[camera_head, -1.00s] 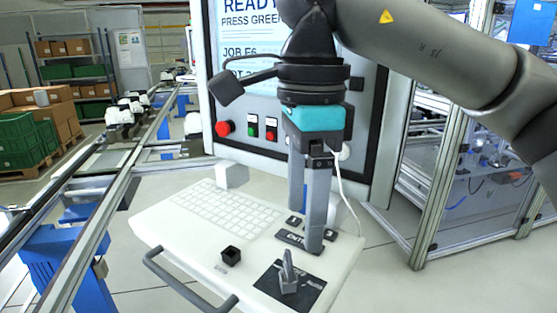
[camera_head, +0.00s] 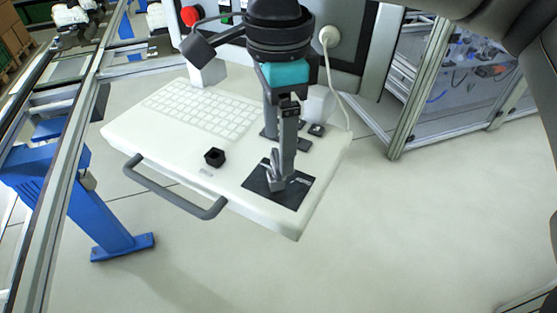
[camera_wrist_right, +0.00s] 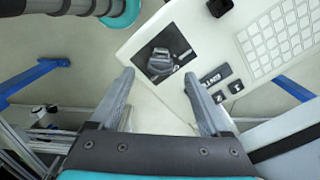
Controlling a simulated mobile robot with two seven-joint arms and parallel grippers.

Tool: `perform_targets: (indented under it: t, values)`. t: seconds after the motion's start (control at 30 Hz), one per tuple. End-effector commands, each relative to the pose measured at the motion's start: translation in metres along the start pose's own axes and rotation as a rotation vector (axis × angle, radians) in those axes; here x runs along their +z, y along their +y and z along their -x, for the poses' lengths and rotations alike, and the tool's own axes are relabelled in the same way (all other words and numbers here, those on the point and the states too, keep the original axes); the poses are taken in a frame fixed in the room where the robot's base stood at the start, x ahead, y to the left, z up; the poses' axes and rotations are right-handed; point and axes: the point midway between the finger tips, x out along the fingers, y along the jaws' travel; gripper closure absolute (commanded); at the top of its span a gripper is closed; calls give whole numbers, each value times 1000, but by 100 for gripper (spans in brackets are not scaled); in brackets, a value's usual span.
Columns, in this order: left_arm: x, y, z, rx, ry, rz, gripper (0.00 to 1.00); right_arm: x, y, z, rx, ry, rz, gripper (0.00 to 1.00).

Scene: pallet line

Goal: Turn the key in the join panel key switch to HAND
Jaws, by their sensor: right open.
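The key switch is a dark square plate (camera_head: 262,188) at the front right of the white console. A grey key (camera_head: 275,176) stands up from it; in the right wrist view the key (camera_wrist_right: 166,62) sits at an angle on the plate. Its position lettering is too small to read. My right gripper (camera_head: 280,157) points down at the switch, partly hiding it. My left gripper is not seen.
The white console (camera_head: 165,140) also carries a keyboard (camera_head: 208,108), a small black square cup (camera_head: 215,157) and dark buttons behind the gripper. A grey handle (camera_head: 170,190) runs along its front. A monitor panel stands behind.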

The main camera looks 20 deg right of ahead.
Motion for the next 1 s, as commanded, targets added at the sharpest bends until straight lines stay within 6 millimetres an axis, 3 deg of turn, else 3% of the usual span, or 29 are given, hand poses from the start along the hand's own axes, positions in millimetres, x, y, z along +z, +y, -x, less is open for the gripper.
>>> perform_targets:
  t: [0.3,0.73,1.0]
  values:
    - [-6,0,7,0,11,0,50,0,1,-49,3,0,0,20]
    - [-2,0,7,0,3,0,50,0,0,-60,0,0,0,20]
    - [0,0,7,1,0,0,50,0,0,-60,0,0,0,48]
